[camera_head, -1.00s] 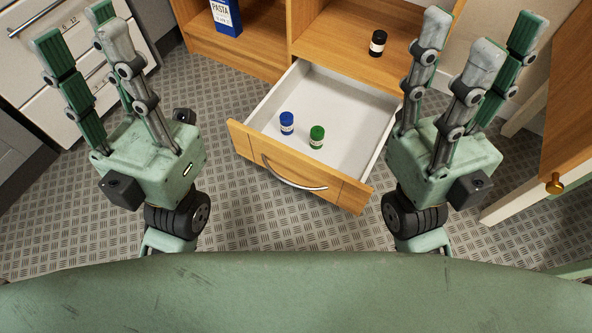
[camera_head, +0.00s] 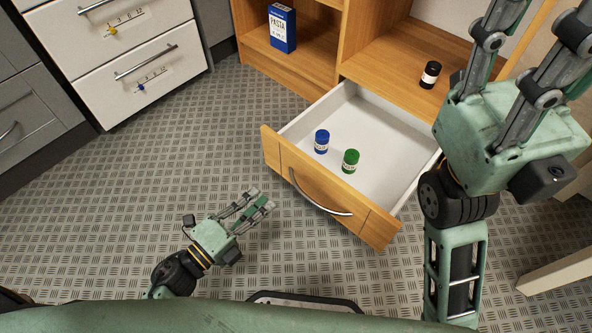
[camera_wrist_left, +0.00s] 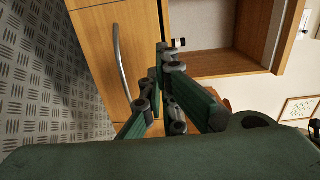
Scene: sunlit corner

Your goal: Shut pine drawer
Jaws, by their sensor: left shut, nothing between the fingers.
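The pine drawer (camera_head: 330,196) is pulled out of the wooden cabinet, showing its white inside. Its front carries a curved metal handle (camera_head: 318,196). A blue-lidded jar (camera_head: 321,142) and a green-lidded jar (camera_head: 350,161) stand inside. My left gripper (camera_head: 259,202) is shut and empty, low in front of the drawer's left part and apart from it. In the left wrist view its fingers (camera_wrist_left: 160,75) are together, with the wooden front and handle (camera_wrist_left: 122,65) to their left. My right gripper (camera_head: 532,45) is open and empty, right of the drawer; its fingertips are cut off.
A dark-lidded jar (camera_head: 430,75) stands on the cabinet shelf above the drawer. A blue pasta box (camera_head: 282,28) stands in the left compartment. White drawers (camera_head: 130,70) are at upper left. The patterned floor (camera_head: 130,190) left of the drawer is clear.

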